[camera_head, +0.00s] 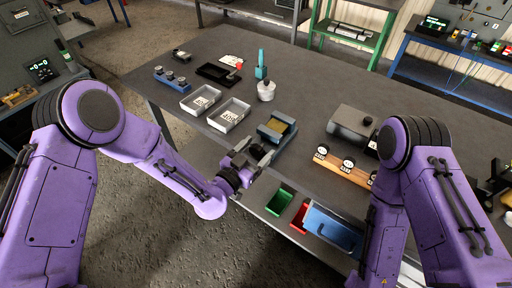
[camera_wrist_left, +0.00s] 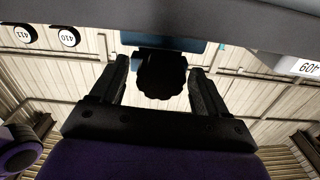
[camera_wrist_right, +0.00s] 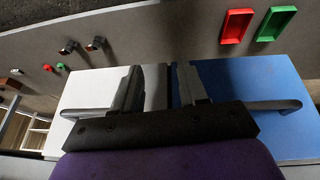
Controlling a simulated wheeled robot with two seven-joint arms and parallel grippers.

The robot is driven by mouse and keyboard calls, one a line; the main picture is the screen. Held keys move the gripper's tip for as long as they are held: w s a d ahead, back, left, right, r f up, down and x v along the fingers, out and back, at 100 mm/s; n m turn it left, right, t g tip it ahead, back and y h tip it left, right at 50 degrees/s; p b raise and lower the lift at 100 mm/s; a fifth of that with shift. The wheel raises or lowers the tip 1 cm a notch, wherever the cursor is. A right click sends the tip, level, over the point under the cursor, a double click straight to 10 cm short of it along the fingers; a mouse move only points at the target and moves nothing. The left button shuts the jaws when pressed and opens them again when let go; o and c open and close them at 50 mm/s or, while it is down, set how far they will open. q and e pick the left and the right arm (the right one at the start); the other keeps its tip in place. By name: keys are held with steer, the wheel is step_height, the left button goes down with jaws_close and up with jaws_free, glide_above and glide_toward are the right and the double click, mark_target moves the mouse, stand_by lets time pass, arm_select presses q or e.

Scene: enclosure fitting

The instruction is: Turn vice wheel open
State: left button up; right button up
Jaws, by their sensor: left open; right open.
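The blue vice (camera_head: 270,133) sits at the near edge of the grey table, with a yellowish part between its jaws. Its dark scalloped wheel (camera_wrist_left: 162,76) shows in the left wrist view, under the vice's blue body (camera_wrist_left: 165,42). My left gripper (camera_head: 254,158) is at the vice's near side. In the left wrist view its open fingers (camera_wrist_left: 160,68) stand on either side of the wheel, with gaps showing on both sides. The wheel is hard to make out in the head view. My right gripper (camera_wrist_right: 158,72) is open and empty; in the head view it is hidden by my right arm.
White trays (camera_head: 229,116) stand left of the vice. A wooden block with round labels (camera_head: 345,166) and a grey box (camera_head: 353,124) stand right.

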arm_select(q)
steer(key=c, duration=1)
steer(key=shift+o, duration=0.3)
steer(key=shift+f+n+b, duration=0.2)
steer(key=shift+n+b, duration=0.65)
steer(key=shift+n, duration=0.25)
steer(key=shift+a+r+n+b, duration=0.15)
steer(key=shift+n+b, duration=0.15)
steer(key=shift+n, duration=0.8)
steer(key=o, duration=0.7)
steer(key=shift+o, duration=1.2)
